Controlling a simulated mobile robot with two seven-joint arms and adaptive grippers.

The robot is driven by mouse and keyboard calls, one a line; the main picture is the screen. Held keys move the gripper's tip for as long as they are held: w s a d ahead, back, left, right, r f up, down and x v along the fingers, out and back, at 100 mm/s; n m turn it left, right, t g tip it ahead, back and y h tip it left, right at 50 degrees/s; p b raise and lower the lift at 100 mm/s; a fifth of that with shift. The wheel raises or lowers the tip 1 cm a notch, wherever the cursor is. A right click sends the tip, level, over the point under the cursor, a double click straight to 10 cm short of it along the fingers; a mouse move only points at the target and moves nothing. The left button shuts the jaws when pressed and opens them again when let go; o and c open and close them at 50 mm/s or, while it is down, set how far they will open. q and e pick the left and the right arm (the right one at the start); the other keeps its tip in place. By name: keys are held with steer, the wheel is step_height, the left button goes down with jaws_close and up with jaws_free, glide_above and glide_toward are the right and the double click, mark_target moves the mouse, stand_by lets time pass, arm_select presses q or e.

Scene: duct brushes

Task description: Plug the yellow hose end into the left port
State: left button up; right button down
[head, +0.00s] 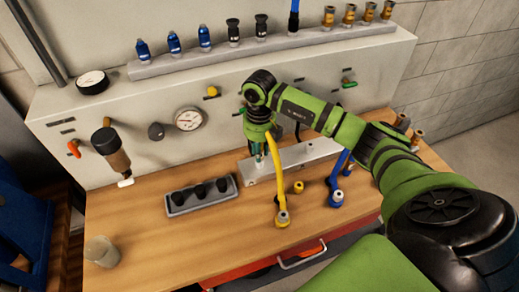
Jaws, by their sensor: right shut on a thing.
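The yellow hose (274,175) runs from my right gripper (257,160) down to a yellow fitting on the wooden bench. My right gripper points down at the left part of a grey metal block (318,153) and is shut, apparently on the yellow hose's upper end. The fingers and arm hide most of that end, and I cannot tell whether it touches the block. I cannot make out the left port; the gripper covers that part of the block. My left gripper is not in view.
A blue hose (340,165) stands right of the yellow one, with a small yellow piece (298,187) between them. A black-cupped tray (200,196) lies to the left. A gauge (188,119) and valves are on the panel behind.

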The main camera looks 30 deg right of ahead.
steer(key=shift+f+b, duration=0.4)
steer(key=shift+f, duration=0.15)
steer(key=c, duration=1)
jaws_free()
step_height(320, 180, up, 12)
steer(key=shift+r, duration=0.1)
